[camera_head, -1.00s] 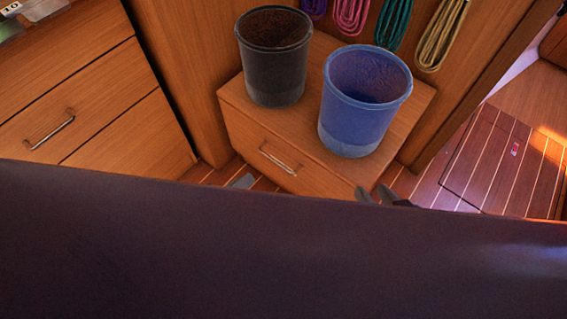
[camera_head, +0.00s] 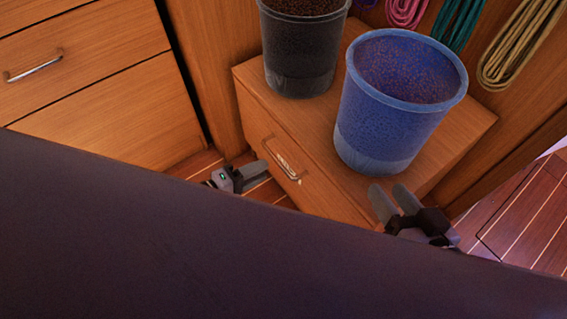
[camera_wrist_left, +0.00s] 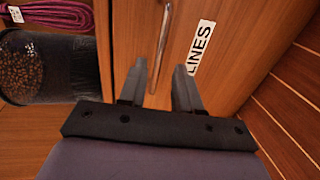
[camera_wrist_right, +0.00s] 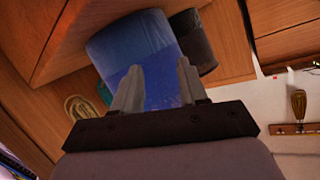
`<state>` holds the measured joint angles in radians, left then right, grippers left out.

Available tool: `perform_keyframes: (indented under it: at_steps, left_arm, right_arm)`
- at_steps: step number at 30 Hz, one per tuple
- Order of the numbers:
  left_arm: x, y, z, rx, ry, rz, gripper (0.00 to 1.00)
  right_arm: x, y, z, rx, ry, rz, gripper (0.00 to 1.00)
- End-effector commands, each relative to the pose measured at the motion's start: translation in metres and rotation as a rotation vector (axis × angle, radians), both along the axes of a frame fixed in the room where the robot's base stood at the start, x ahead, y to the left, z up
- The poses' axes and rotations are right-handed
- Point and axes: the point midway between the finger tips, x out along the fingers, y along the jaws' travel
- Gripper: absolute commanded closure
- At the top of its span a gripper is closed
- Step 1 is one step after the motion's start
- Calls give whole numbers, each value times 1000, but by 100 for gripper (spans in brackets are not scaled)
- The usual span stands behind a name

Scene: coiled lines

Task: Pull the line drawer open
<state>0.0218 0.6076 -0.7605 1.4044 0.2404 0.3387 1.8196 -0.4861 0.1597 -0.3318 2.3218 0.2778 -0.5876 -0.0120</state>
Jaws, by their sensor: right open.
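The line drawer (camera_head: 325,195) is the wooden front of a low box and looks shut. Its metal handle (camera_head: 287,163) is in the head view. In the left wrist view the handle (camera_wrist_left: 160,45) stands between and just beyond the fingertips, and a white LINES label (camera_wrist_left: 201,47) is to its right. My left gripper (camera_head: 262,170) is open beside the handle; whether it touches is unclear. It also shows in the left wrist view (camera_wrist_left: 160,70). My right gripper (camera_head: 388,189) is open and empty, in front of the box's right part. It also shows in the right wrist view (camera_wrist_right: 160,65).
A blue bucket (camera_head: 385,125) and a dark bucket (camera_head: 300,70) stand on the box top. Coiled lines (camera_head: 515,50) hang behind. A cabinet with drawers (camera_head: 90,110) is at the left. A dark surface (camera_head: 200,265) hides the foreground. Striped floor (camera_head: 530,220) is at the right.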

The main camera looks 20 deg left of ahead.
Motion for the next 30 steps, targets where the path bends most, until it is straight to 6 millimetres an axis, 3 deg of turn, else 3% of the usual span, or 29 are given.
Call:
perform_keyframes:
  at_steps: [12,24,25,27,28,30]
  left_arm:
    - [45,-35,-14,-2,-2,0,67]
    - [53,-42,-14,1,0,-1,67]
    - [53,-42,-14,1,0,-1,70]
    - [53,-42,-14,1,-1,0,93]
    - [53,-42,-14,1,-1,0,100]
    - [53,-42,-14,1,-1,0,100]
  right_arm:
    - [-4,-15,-4,-87,-110,-29,57]
    - [-4,-19,0,-107,-139,-36,57]
    - [-4,-19,0,-107,-139,-36,57]
    - [-4,-19,0,-107,-139,-36,57]
    - [-4,-19,0,-106,-140,-36,57]
    - [-4,-19,0,-106,-140,-35,57]
